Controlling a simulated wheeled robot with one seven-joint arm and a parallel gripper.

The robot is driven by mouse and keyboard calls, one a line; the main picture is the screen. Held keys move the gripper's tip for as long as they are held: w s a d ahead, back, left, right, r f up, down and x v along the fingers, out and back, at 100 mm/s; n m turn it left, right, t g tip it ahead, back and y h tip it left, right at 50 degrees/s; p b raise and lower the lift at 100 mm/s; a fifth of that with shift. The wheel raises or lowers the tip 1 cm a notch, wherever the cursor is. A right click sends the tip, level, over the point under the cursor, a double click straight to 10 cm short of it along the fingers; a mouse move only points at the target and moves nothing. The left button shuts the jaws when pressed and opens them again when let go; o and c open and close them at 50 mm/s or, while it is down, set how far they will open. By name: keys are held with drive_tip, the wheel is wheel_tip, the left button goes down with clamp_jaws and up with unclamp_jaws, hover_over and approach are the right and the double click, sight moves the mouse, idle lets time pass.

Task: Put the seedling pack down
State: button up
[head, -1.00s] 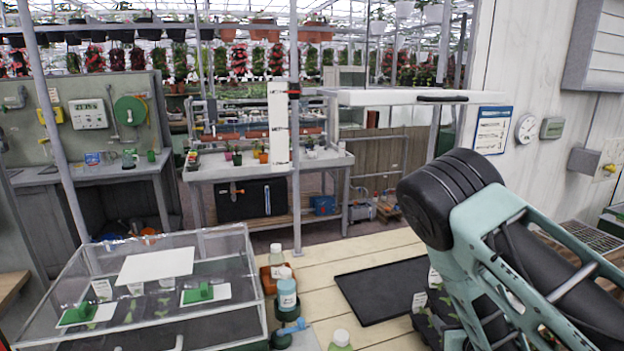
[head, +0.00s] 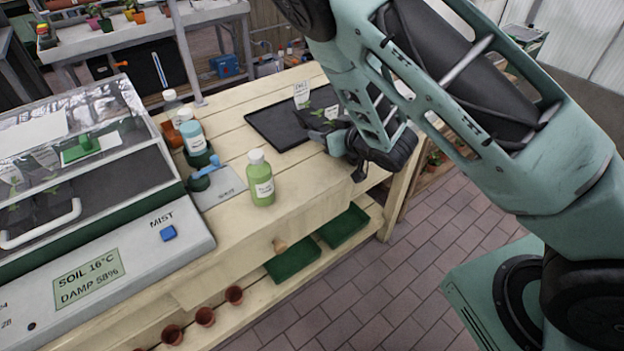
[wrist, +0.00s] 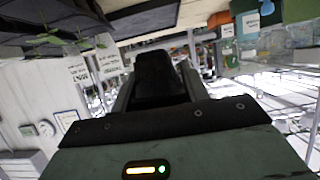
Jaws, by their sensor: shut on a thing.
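The seedling pack (head: 320,122) is a dark tray with small green leaves and white labels. In the head view it shows at the right part of the black mat or tray (head: 268,131) on the bench, partly hidden by my gripper (head: 344,142). My gripper is shut on the pack. I cannot tell whether the pack touches the black tray or hangs just above it. In the wrist view, leaves and labels of the pack (wrist: 48,40) show at upper left, beside my gripper's dark fingers (wrist: 157,65).
A clear propagator (head: 100,130) fills the far left. Green trays (head: 345,226) lie on the shelf below.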

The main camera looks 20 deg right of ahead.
sight(320, 173)
drive_tip(key=shift+w+a+f+b, duration=0.25)
drive_tip(key=shift+a+b, duration=0.2)
drive_tip(key=shift+a, duration=0.15)
drive_tip(key=shift+f+p, duration=0.55)
drive_tip(key=shift+f, duration=4.25)
drive_tip(key=shift+s+f, duration=0.1)
drive_tip(key=shift+f, duration=0.15)
drive_tip(key=o, duration=1.1)
drive_tip(key=shift+n+y, duration=0.3)
